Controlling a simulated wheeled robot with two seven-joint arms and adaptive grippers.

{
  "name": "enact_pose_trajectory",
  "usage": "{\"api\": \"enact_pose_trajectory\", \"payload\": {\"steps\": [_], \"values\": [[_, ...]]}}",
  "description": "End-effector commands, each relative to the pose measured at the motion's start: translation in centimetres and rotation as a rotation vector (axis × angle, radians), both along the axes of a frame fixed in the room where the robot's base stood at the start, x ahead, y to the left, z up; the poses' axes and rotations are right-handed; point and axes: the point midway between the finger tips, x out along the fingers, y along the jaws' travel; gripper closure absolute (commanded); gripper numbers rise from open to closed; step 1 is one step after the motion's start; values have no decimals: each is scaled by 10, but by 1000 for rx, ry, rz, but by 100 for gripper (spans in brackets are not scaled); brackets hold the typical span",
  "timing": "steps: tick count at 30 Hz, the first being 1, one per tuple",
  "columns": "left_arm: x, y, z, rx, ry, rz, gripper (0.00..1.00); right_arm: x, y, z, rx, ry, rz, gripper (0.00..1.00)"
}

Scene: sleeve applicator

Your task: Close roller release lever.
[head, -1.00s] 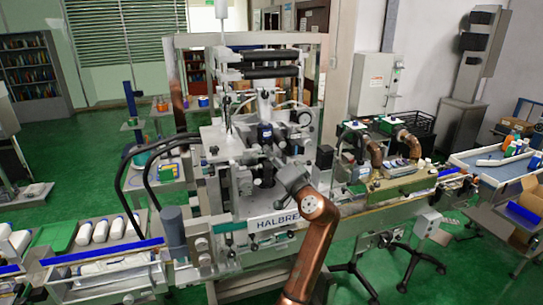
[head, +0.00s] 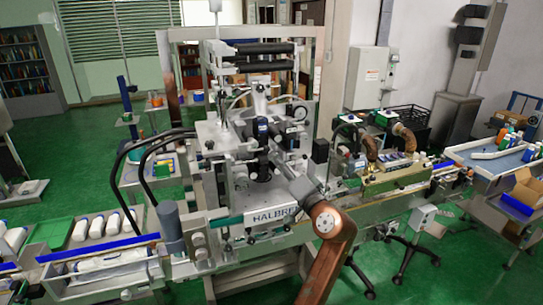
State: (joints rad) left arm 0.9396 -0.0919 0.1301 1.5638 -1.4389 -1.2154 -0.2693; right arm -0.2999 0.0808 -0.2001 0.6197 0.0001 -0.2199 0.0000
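The labelling machine (head: 272,216) with the HALBRE lettering stands in the middle of the head view, with black rollers (head: 262,48) at its top and dark parts in its centre. I cannot pick out the roller release lever for certain among these parts.
A conveyor (head: 400,193) runs along the machine's front to the right. A tray of white bottles (head: 97,227) is at the left. Black hoses (head: 147,150) curve left of the mechanism. A blue table (head: 490,162) with bottles stands at the right. Green floor shows at the front right.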

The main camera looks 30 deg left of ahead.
Motion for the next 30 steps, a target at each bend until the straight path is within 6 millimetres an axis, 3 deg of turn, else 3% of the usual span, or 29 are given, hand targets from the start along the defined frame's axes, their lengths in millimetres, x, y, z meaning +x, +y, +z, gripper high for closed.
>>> {"api": "enact_pose_trajectory", "payload": {"steps": [3,9,25,28,30], "values": [[-10,-15,-4,-2,1,0,63,0,1,0,0,0,0,36],[-18,-27,-5,-2,1,1,63,0,1,0,1,0,0,36],[-17,-28,-7,0,4,0,63,0,1,0,1,0,-1,36],[-6,-28,-22,4,30,-21,63,0,1,0,1,0,-1,36],[10,-30,-46,7,70,-53,63,0,1,0,1,0,-1,36]]}}
